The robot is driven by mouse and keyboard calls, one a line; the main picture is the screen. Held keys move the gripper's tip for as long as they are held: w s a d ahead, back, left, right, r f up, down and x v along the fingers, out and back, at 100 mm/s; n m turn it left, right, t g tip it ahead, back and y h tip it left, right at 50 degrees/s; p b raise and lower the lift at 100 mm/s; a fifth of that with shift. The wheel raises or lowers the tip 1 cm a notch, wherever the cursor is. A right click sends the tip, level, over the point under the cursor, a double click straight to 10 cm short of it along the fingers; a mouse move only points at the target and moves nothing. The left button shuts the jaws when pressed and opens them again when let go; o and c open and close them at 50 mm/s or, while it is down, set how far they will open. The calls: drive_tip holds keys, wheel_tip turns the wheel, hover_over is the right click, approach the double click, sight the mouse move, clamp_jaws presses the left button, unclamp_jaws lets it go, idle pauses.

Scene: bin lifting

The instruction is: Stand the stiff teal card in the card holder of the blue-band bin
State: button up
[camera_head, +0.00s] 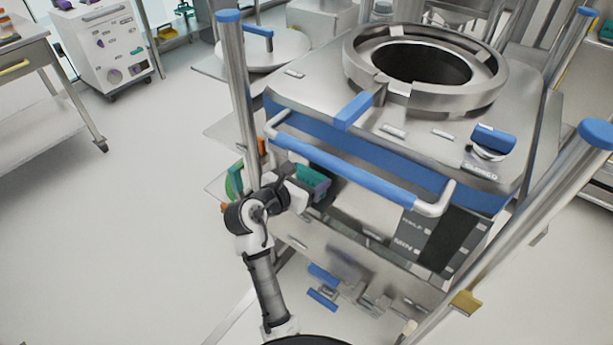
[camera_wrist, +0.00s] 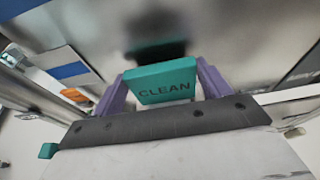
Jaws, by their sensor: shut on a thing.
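The stiff teal card (camera_wrist: 166,84), marked CLEAN, is held between the two purple fingers of my gripper (camera_wrist: 162,72) in the wrist view. Its lettering reads upright there. In the head view the teal card (camera_head: 318,180) shows small at the end of my arm, beside my gripper (camera_head: 304,184). It is in front of the left part of the blue-band bin (camera_head: 350,153), just below the blue handle bar. A metal surface with a dark blurred patch lies beyond the card in the wrist view. I cannot make out the card holder, nor whether the card touches the bin.
The blue handle bar (camera_head: 345,163) runs across the bin's front, above my gripper. A metal post with a blue cap (camera_head: 233,85) stands left of the bin, and another post (camera_head: 520,220) slants at right. A dark label panel (camera_head: 440,238) is on the bin's front right.

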drive_tip(key=o, duration=1.4)
drive_tip(key=shift+f, duration=0.15)
drive_tip(key=shift+c, duration=0.2)
drive_tip(key=v, duration=1.2)
drive_tip(key=shift+r, duration=0.25)
